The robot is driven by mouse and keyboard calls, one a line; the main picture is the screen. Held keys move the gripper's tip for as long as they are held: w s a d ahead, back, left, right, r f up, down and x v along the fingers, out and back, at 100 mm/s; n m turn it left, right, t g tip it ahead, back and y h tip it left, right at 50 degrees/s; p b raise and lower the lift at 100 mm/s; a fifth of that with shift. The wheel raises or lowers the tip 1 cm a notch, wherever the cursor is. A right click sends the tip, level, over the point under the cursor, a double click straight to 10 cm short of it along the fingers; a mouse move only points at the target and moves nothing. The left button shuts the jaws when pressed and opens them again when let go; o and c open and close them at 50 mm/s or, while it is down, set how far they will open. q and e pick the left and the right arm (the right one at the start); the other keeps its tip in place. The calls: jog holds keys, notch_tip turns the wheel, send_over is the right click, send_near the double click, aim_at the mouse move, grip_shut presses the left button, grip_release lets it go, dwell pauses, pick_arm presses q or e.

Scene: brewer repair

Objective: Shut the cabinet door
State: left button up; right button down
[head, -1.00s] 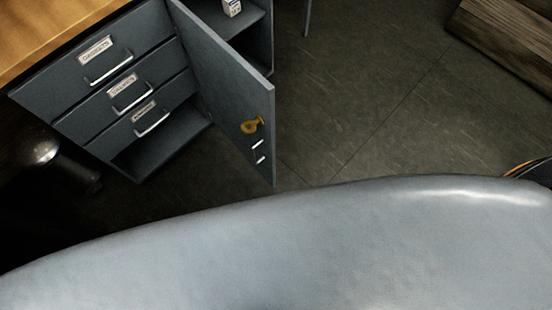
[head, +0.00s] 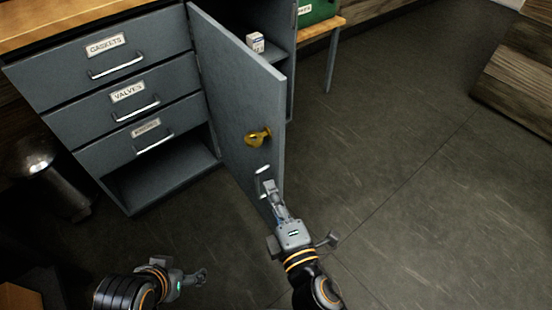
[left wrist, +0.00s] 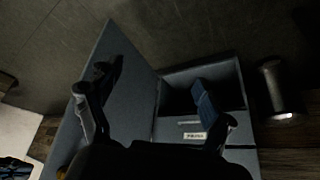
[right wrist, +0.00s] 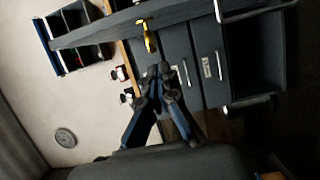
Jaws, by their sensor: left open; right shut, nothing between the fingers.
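The grey cabinet door (head: 235,95) stands open, swung out from the cabinet. My left gripper (head: 203,277) is open and empty, low and left of the door. The left wrist view shows the door (left wrist: 112,75) behind its spread fingers (left wrist: 158,100).
Left of the door are labelled drawers (head: 128,95) above an open bottom compartment (head: 160,180). A small white box (head: 255,42) sits on the shelf behind the door. A metal bin (head: 45,165) stands at far left. The floor right of the door is clear.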

aim_at(275, 156)
pick_arm(q)
jog(key=shift+s+a+g+p, duration=0.25)
jog(key=shift+s+g, duration=0.15)
jog(key=shift+s, duration=0.4)
jog(key=shift+s+a+g+p, duration=0.2)
jog(key=shift+s+g, duration=0.2)
jog(key=shift+s, duration=0.35)
pick_arm(e)
jog(key=shift+w+d, duration=0.2)
jog(key=shift+w, duration=1.45)
jog(key=shift+w+d, duration=0.15)
jog(key=shift+w, duration=1.55)
jog(key=shift+w+d, duration=0.2)
jog(key=shift+w, duration=1.45)
